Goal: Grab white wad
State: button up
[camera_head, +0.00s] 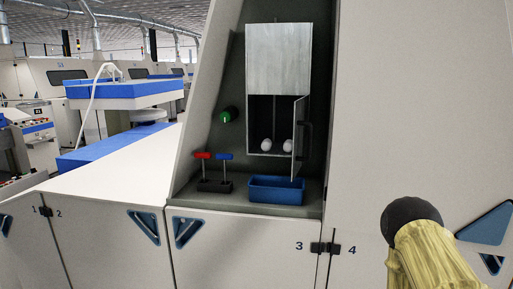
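Two white wads sit on the floor of a grey metal cabinet in the recess. The left wad (266,145) lies in the left compartment. The right wad (288,146) lies right of the thin divider, close to the cabinet's door and partly hidden by it. The cabinet door (300,140) is swung open towards me on the right side. A yellow-covered part of my arm with a dark rounded end shows at the lower right, well apart from the wads. I cannot make out my gripper's fingers.
Below the cabinet, a blue tray (277,197) stands on the recess ledge. Left of it, a red-handled tool (203,157) and a blue-handled tool (224,157) stand in a dark holder. A green knob (229,114) is on the left wall. White machine panels flank the recess.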

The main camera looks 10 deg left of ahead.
aim_at(266, 144)
jog(key=u, duration=2.05)
jog(key=i, duration=1.45)
jog(key=z, duration=1.65)
